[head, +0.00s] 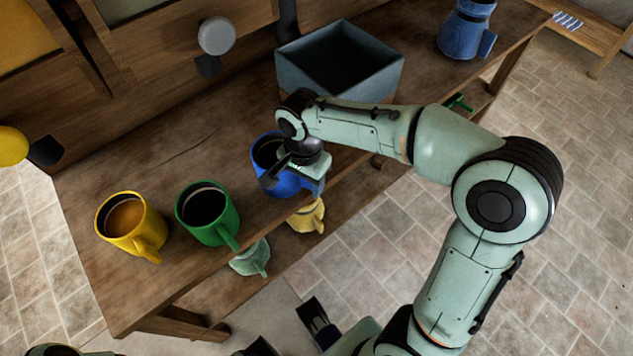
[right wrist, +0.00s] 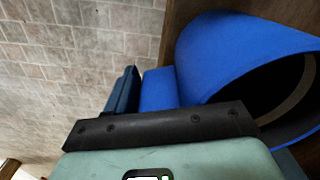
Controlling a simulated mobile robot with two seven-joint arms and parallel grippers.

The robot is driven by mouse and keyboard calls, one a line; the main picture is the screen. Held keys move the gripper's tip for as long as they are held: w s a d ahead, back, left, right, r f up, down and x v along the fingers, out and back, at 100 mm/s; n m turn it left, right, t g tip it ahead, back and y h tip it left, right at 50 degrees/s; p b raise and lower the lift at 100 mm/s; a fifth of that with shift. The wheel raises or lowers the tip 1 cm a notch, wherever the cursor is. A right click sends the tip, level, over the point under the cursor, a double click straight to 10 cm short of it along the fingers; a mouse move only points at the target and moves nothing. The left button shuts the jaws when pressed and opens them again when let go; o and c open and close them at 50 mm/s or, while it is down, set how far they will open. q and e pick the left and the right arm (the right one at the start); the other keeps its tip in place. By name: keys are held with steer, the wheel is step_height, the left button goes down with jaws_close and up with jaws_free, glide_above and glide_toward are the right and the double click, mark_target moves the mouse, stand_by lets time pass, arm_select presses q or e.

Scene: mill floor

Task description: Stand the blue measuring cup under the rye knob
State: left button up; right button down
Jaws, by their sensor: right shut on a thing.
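The blue measuring cup (head: 291,186) is at the front edge of the bench, mouth up; I cannot tell whether its base touches the wood. My right gripper (head: 298,163) is over its front side and shut on it. In the right wrist view the blue cup (right wrist: 220,55) fills the right, its handle (right wrist: 157,88) at the dark fingers (right wrist: 150,112). A grey round knob (head: 216,36) and a yellow knob (head: 12,146) are on the wooden front behind the bench. No label shows which is rye. Dark parts at the bottom may be my left gripper; its jaws are unclear.
A yellow cup (head: 128,222) and a green cup (head: 207,212) stand to the left. A grey open box (head: 340,85) stands behind. A blue jug (head: 464,30) is at the far right. Small pale green (head: 250,258) and yellow (head: 306,216) cups are lower down. Bench below the grey knob is clear.

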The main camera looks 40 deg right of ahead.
mark_target(260, 163)
steer(key=w, duration=0.1)
steer(key=w+a, duration=0.1)
steer(key=w, duration=0.1)
steer(key=w+a+p, duration=0.1)
steer(key=w, duration=0.1)
steer(key=shift+w+a+f, duration=0.2)
steer(key=shift+w+a, duration=0.05)
steer(key=w, duration=0.1)
steer(key=w+a+p, duration=0.1)
steer(key=w, duration=0.1)
steer(key=w+a+p, duration=0.1)
steer(key=w, duration=0.1)
steer(key=shift+w+a+f, duration=0.1)
steer(key=shift+a+f, duration=0.1)
steer(key=shift+f, duration=0.05)
steer(key=shift+f+b, duration=0.35)
steer(key=shift+f, duration=0.55)
steer(key=shift+c, duration=1.6)
jaws_free()
